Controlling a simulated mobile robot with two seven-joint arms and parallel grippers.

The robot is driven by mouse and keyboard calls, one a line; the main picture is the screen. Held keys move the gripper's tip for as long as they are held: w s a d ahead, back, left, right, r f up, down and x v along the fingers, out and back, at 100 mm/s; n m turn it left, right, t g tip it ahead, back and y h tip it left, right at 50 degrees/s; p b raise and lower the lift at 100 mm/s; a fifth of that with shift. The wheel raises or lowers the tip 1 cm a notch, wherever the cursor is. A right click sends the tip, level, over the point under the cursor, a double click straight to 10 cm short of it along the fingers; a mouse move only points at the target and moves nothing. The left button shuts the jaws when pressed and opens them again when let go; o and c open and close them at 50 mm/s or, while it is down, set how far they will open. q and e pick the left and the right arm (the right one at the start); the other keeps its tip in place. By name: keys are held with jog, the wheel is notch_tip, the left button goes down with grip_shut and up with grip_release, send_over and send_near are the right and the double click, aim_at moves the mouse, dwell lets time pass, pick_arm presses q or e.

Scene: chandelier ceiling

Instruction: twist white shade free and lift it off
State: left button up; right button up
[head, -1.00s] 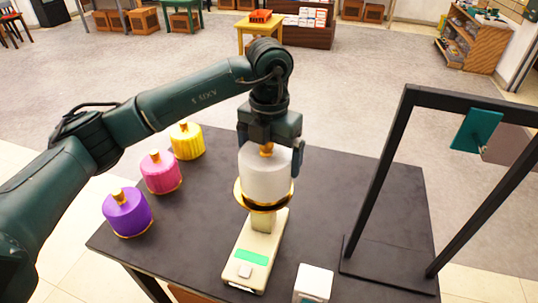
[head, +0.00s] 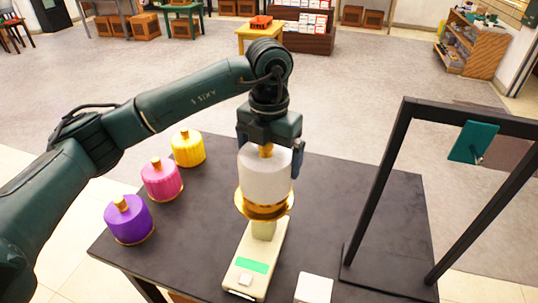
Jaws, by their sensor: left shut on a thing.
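The white shade (head: 266,176) is a white cylinder with a gold knob on top. It is upright above a gold ring holder (head: 262,207) on a cream lamp base (head: 245,268) with a green strip. My left gripper (head: 267,152) comes down over it from above and is shut on the white shade, around its knob and upper part. I cannot tell whether the shade's lower edge still touches the ring. My right gripper is not in view.
Purple (head: 129,219), pink (head: 161,181) and yellow (head: 188,149) shades stand at the dark table's left. A black frame (head: 375,190) with a teal plate (head: 472,142) stands at the right. A white box (head: 313,288) is at the front edge.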

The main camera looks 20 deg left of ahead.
pick_arm(q)
jog(key=shift+r+p, duration=2.15)
jog(key=shift+r, duration=1.6)
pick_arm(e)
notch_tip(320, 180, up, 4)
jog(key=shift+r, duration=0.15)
pick_arm(q)
jog(key=shift+f, duration=0.1)
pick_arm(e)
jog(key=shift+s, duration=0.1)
